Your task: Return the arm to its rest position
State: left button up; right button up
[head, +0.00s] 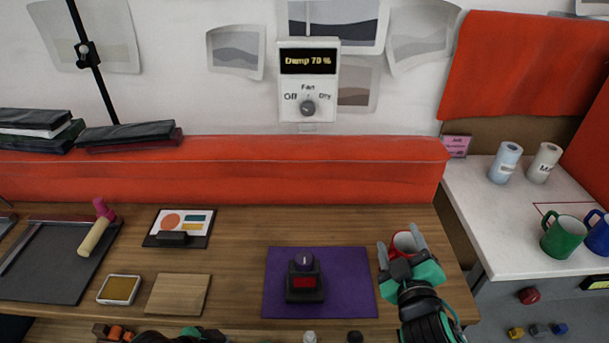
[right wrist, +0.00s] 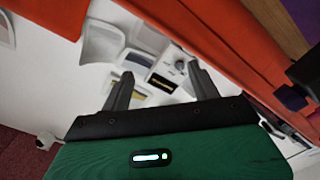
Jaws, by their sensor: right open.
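My right gripper (head: 400,238) is over the right end of the wooden table in the head view. Its two fingers stand apart. In the right wrist view the gripper (right wrist: 159,72) shows nothing between its fingers, with the wall and its pinned pictures beyond. A red mug (head: 405,243) shows partly behind the gripper in the head view; much of it is hidden. My left gripper cannot be made out; only small dark and teal parts show at the bottom edge.
A purple mat (head: 347,301) with a black device (head: 304,283) lies left of the right gripper. A green mug (head: 562,238) and a blue mug stand on the white counter (head: 480,215) to the right. A red padded ledge (head: 230,165) runs behind the table.

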pick_arm(q)
jog(key=s+a+f+n+g+y, duration=0.1)
jog(key=s+a+f+n+y, duration=0.1)
jog(key=s+a+n+y, duration=0.5)
pick_arm(e)
jog(key=s+d+f+m+g, duration=0.2)
jog(key=s+f+m+g, duration=0.1)
jog(key=s+f+g, duration=0.55)
jog(key=s+d+f+m+g, duration=0.2)
jog(key=s+f+m+g, duration=0.3)
jog(key=s+f, duration=0.7)
pick_arm(q)
notch_tip(320, 180, down, 32)
jog(key=s+m+g+h, duration=0.2)
pick_arm(e)
jog(key=s+f+n+g, duration=0.1)
jog(key=s+f+g, duration=0.15)
jog(key=f, duration=2.75)
pick_arm(q)
jog(key=s+a+f, duration=0.2)
jog(key=s+f, duration=0.7)
jog(key=s+a+f, duration=0.2)
jog(key=s+f, duration=0.8)
jog(key=shift+g, duration=0.4)
pick_arm(e)
jog(key=s+d+f, duration=0.3)
jog(key=s+f, duration=1.6)
jog(key=shift+s+n+g, duration=0.3)
jog(key=shift+s, duration=0.05)
